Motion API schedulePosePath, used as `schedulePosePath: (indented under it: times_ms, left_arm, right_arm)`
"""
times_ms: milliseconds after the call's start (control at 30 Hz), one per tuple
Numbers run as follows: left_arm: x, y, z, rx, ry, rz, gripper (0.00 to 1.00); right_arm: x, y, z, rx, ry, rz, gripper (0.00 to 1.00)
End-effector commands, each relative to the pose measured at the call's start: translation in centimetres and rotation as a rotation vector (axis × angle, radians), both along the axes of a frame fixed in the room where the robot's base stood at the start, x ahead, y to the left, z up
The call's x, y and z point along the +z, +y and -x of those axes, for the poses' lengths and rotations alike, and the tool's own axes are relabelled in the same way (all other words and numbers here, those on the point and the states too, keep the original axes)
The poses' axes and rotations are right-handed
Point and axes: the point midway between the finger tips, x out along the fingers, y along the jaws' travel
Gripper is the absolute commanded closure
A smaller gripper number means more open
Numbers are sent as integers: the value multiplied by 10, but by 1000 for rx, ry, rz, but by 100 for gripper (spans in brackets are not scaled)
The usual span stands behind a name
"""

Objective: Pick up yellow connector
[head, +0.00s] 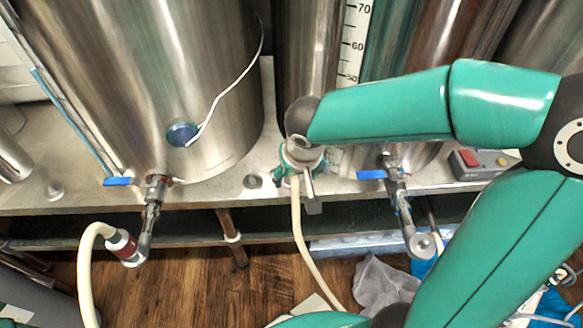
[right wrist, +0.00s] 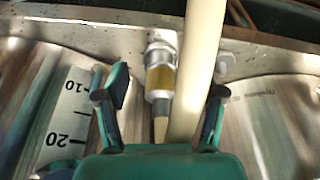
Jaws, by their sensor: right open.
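The yellow connector (right wrist: 160,78) shows in the right wrist view as a yellow band between grey metal ends, beside a thick cream hose (right wrist: 197,60). My right gripper (right wrist: 166,92) is open, with one finger on each side of the connector and the hose. I see no contact between the fingers and the connector. In the head view my right gripper (head: 297,172) is at the bench's front edge, above the upper end of a cream hose (head: 303,235). I cannot make out the yellow connector there. My left gripper is not in view.
Steel tanks (head: 165,75) stand on the steel bench (head: 225,192). Blue-handled valves (head: 150,205) (head: 398,195) project from its front. A red-banded connector (head: 122,245) on another hose is at the left. A control box (head: 485,162) sits at the right. The wooden floor (head: 195,285) lies below.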

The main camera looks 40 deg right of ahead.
Motion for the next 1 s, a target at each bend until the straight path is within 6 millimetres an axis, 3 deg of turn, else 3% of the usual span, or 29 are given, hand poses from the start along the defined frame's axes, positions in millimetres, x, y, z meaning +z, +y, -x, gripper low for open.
schedulePosePath:
  times_ms: [267, 367, 633, 1000]
  left_arm:
    - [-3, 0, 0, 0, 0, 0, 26]
    - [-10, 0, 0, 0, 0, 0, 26]
    - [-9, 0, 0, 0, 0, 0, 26]
    - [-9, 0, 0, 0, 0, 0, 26]
  right_arm:
    - [-1, -15, -38, -3, 1, 0, 32]
    - [-12, -16, -40, 0, 3, -1, 32]
    - [-12, -16, -41, -1, 0, -2, 32]
    - [-12, -16, -40, -1, 0, -2, 93]
